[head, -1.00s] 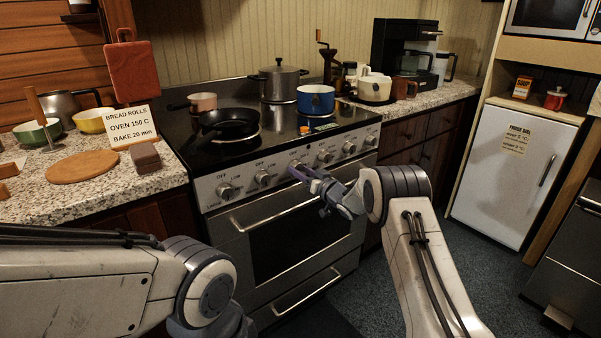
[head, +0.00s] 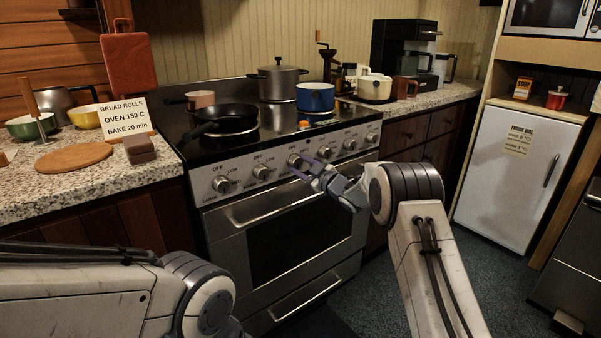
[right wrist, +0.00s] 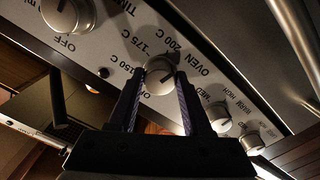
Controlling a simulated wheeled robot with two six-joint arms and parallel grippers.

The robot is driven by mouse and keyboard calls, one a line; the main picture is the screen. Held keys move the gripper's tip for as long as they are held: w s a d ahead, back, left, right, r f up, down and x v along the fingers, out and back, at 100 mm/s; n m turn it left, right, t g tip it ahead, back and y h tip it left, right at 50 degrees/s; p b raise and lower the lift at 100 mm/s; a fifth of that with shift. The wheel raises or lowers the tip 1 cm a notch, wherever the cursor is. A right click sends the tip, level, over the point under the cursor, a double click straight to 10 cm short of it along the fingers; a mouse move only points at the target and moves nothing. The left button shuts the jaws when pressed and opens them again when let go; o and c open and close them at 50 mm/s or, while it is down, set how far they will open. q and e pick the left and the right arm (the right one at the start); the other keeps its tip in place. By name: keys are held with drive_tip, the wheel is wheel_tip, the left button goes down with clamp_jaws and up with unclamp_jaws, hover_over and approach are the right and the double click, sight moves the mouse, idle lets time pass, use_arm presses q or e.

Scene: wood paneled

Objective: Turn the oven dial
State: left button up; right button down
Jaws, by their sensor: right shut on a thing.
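The oven dial (right wrist: 160,75) is a round silver knob on the stove's sloping front panel, with OFF, 150 C, 175 C and 200 C printed around it. In the right wrist view it sits between the two fingers of my right gripper (right wrist: 160,82), one finger on each side. In the head view my right gripper (head: 305,168) reaches the panel from the right and is shut on the dial (head: 294,160). Exactly where the dial points is hard to tell. My left gripper is out of view; only part of my left arm shows.
The stove (head: 285,215) carries a black pan (head: 222,120), a blue pot (head: 315,98) and a grey pot (head: 278,84). Other knobs (head: 325,152) flank the dial closely. A card (head: 125,117) on the left counter reads "OVEN 150 C". The floor in front of the fridge is clear.

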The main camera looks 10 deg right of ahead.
drive_tip(key=shift+n+b, duration=0.7)
drive_tip(key=shift+n, duration=0.4)
drive_tip(key=shift+c, duration=1.6)
unclamp_jaws()
drive_tip(key=shift+s+d, duration=0.1)
drive_tip(key=v, duration=1)
drive_tip(key=shift+p, duration=0.4)
drive_tip(key=shift+s, duration=0.1)
